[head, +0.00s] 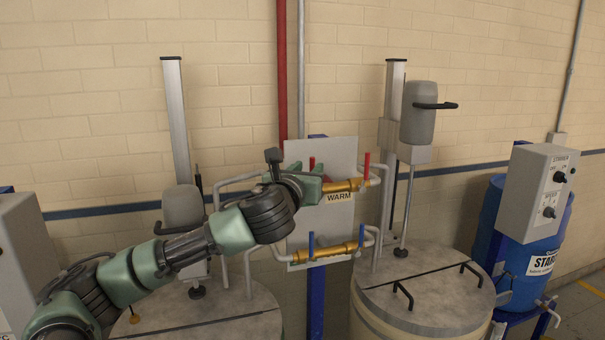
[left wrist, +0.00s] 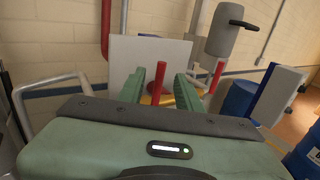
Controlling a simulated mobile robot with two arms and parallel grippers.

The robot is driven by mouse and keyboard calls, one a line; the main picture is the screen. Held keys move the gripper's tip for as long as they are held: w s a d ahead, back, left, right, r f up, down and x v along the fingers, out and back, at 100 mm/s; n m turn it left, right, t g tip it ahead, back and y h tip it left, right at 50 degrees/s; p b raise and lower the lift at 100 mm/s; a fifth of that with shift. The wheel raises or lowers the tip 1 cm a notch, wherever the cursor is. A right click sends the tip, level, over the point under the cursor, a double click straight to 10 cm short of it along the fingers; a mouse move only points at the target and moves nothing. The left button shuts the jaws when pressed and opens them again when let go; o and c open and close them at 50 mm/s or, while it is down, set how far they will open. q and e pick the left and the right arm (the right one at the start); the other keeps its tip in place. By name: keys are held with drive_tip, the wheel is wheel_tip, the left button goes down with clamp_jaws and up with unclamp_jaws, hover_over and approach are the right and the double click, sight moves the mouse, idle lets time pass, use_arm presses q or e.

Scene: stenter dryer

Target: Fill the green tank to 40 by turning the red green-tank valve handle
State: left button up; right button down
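The valve panel (head: 320,218) carries brass valves with red handles on the upper pipe and blue handles on the lower pipe. My left gripper (head: 316,174) is at the upper left valve, partly covering its red handle (head: 312,162). In the left wrist view my gripper's two green fingers (left wrist: 160,90) stand apart, with a red handle (left wrist: 159,79) showing between them; contact cannot be told. The other red handle (head: 367,165) stands upright to the right, also in the left wrist view (left wrist: 216,77). Which handle serves the green tank, and any level reading, cannot be told. My right gripper is out of view.
A lidded round tank (head: 425,292) stands right of the panel, another lid (head: 205,318) below my left arm. Grey mixers (head: 418,112) hang on posts. A grey control box (head: 537,193) and blue barrel (head: 530,262) are far right. Grey pipes flank the panel.

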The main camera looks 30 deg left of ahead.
sight(313, 164)
use_arm(q)
drive_tip(key=shift+x, duration=3.65)
clamp_jaws()
drive_tip(key=shift+f, duration=0.1)
